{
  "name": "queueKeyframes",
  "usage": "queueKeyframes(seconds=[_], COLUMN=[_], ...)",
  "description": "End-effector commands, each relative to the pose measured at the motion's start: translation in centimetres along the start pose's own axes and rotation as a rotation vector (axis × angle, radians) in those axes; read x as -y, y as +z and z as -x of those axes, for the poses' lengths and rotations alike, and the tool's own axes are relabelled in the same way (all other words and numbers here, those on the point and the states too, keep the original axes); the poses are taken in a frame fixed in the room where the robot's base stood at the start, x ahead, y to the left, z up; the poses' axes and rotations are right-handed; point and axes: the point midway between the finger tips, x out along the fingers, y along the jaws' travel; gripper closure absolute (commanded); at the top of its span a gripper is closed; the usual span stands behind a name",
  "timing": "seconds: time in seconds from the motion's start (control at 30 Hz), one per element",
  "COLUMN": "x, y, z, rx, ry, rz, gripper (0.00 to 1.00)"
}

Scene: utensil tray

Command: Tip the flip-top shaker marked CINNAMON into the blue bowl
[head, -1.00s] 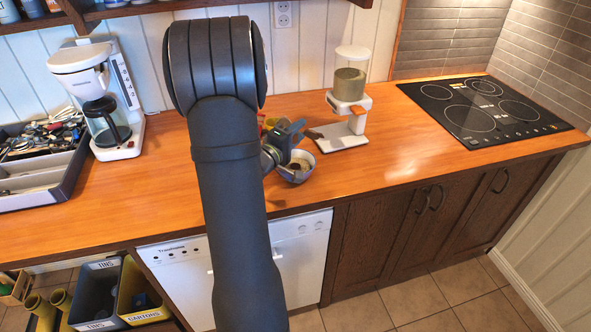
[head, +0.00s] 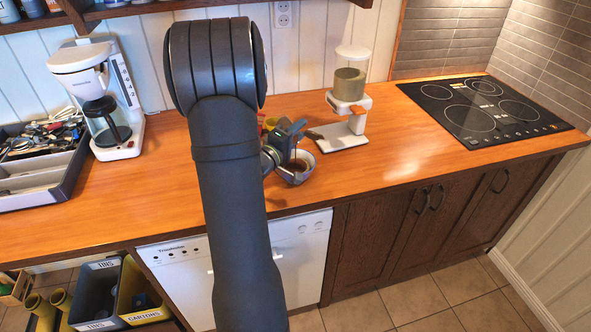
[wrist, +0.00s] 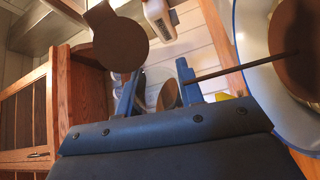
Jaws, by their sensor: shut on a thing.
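The blue bowl (head: 302,179) stands on the counter beside my arm. Its pale inside and brown contents show at the right of the wrist view (wrist: 250,48). My gripper (head: 285,140) is over the bowl's left side, shut on a tilted shaker. Between the blue fingers in the wrist view (wrist: 158,88), part of the shaker (wrist: 168,96) shows with brown stuff inside. A thin brown stream (wrist: 240,66) runs from it into the bowl. No CINNAMON marking is readable. A brown disc (wrist: 118,40) shows beyond the fingers; I cannot tell whether it is the shaker's lid.
A dispenser (head: 350,90) with a white base stands right of the bowl. A coffee maker (head: 105,100) and a utensil tray (head: 65,178) are at the left. Yellow and red items partly show behind my gripper. The hob (head: 485,108) is far right; counter before it is clear.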

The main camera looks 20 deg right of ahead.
Motion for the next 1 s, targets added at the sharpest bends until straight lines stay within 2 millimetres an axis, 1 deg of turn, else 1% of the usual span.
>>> queueKeyframes(seconds=[0.2,0.5,0.6,1.0], x=[0.01,0.64,0.81,0.73], y=[-0.06,-0.59,-0.67,-0.71], z=[-0.04,-0.25,-0.27,-0.31], rx=[0.001,0.0,-0.001,0.001], ry=[-0.01,-0.112,-0.131,-0.146], rz=[0.023,0.264,0.309,0.345], gripper=[0.93,0.93,0.93,0.93])
